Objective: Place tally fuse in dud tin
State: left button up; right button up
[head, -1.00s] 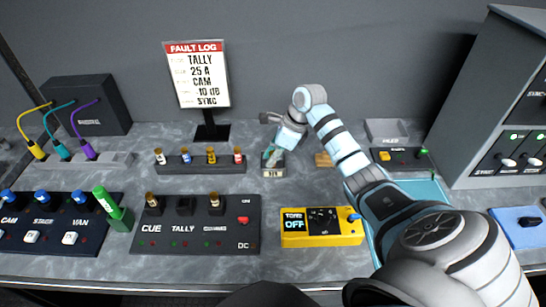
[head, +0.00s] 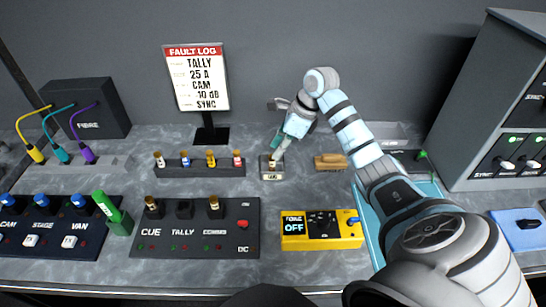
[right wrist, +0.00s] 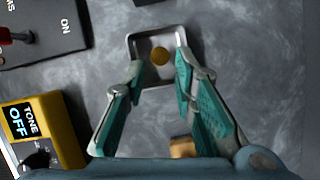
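The dud tin (head: 271,173) is a small open grey box on the bench, right of the spare fuse rack. In the right wrist view a brass-topped fuse (right wrist: 160,56) sits inside the tin (right wrist: 137,43). On the fuse panel (head: 196,238) the black TALLY holder (head: 184,208) shows no fuse, while CUE (head: 152,206) and COMMS (head: 215,206) hold brass-topped fuses. My right gripper (head: 281,146) is over the tin; in the wrist view its teal fingers (right wrist: 159,66) are spread apart with nothing between them, the fuse beyond the tips. My left gripper is not in view.
A yellow tone box (head: 322,229) stands in front of the tin. A rack (head: 200,168) of several fuses is to its left. A wooden block (head: 330,162) lies to its right. The fault log sign (head: 197,77) stands behind. Bare bench surrounds the tin.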

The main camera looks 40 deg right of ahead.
jog(key=v, duration=0.6)
jog(key=shift+s+r, duration=0.1)
